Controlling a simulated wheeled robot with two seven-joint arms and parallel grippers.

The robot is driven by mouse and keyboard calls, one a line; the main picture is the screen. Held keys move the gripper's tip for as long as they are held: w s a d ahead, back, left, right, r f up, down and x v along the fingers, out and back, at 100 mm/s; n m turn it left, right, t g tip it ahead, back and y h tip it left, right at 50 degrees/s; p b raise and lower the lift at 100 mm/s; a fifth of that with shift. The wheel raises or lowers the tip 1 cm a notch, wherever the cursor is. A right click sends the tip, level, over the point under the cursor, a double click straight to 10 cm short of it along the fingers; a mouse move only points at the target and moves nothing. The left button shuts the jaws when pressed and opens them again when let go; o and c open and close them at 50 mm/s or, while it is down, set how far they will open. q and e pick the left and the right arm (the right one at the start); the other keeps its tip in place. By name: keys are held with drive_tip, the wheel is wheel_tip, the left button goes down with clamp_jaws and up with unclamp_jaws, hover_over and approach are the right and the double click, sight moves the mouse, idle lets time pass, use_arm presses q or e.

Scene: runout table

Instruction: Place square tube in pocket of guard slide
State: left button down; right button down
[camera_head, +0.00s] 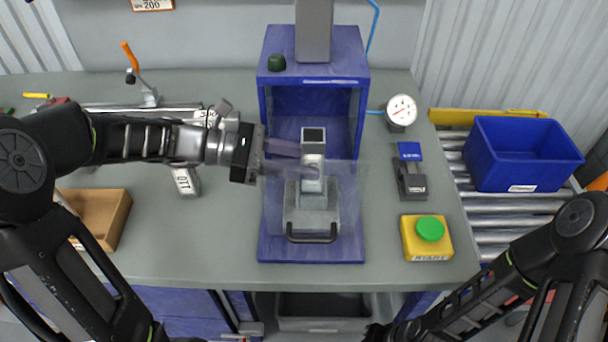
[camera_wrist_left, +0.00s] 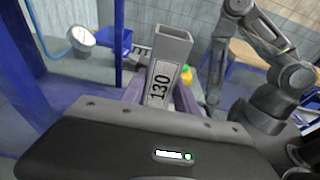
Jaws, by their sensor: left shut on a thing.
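The square tube (camera_head: 313,146) is grey, open-topped and upright in front of the blue press frame. In the left wrist view the tube (camera_wrist_left: 170,55) carries a label reading 130. My left gripper (camera_head: 306,164) comes in from the left, shut on the tube. The guard slide (camera_head: 312,228) has a grey block, a dark front handle and a clear panel, and stands on the blue base. The tube is over the block's pocket; I cannot tell whether its lower end is inside. The right gripper (camera_head: 380,333) is dark and partly cut off at the bottom edge; its jaws are unclear.
Another labelled tube (camera_head: 186,180) is on the table left of the press. A yellow box with a green button (camera_head: 428,236), a dial gauge (camera_head: 401,111) and a small blue-topped fixture (camera_head: 411,172) stand right. A blue bin (camera_head: 522,153) sits on rollers.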

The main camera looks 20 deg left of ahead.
use_arm(q)
drive_tip(key=shift+f, duration=1.8)
drive_tip(key=shift+f, duration=0.2)
drive_tip(key=c, duration=0.9)
unclamp_jaws()
drive_tip(key=shift+r, duration=0.1)
drive_tip(key=shift+r, duration=0.1)
